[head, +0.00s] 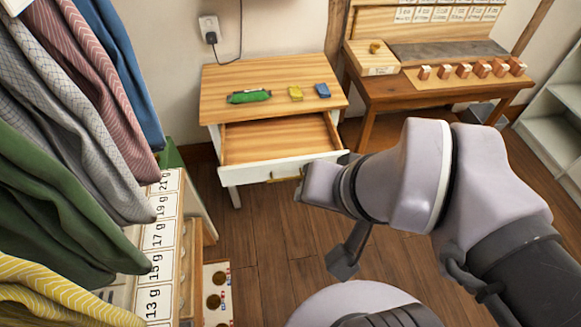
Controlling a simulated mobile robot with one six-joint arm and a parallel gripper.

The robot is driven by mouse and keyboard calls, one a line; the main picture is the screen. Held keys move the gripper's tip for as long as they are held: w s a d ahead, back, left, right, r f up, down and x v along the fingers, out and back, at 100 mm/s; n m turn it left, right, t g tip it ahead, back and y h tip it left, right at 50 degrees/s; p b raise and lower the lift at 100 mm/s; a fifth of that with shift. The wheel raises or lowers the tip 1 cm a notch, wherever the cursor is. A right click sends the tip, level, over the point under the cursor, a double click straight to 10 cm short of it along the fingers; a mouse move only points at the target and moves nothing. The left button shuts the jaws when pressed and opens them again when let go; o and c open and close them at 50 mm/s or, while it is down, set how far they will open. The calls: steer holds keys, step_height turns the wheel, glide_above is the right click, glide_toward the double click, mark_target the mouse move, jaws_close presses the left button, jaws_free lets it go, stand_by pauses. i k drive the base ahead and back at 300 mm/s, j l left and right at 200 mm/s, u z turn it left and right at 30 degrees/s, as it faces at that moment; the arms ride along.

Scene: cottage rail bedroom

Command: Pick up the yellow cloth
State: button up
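A small yellow cloth (295,92) lies on the wooden top of a small table with a drawer (225,83), between a green item and a blue one. It looks flat or folded. My arm reaches in from the right, and its end, my gripper (338,215), is low in front of the open drawer, apart from the yellow cloth.
The pulled-out drawer (270,138) looks empty. A green item (249,96) and a blue item (323,90) flank the cloth. Hanging garments (95,95) fill the left, including a yellow striped one (60,295). A desk (440,88) with several small blocks stands back right. Floor (265,230) shows below the drawer.

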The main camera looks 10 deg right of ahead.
mark_target(295, 93)
steer(key=i+j+z, duration=0.15)
steer(key=i, duration=0.35)
steer(key=i+j+z, duration=0.15)
steer(key=i, duration=0.35)
steer(key=i+j+z, duration=0.15)
steer(key=i, duration=0.3)
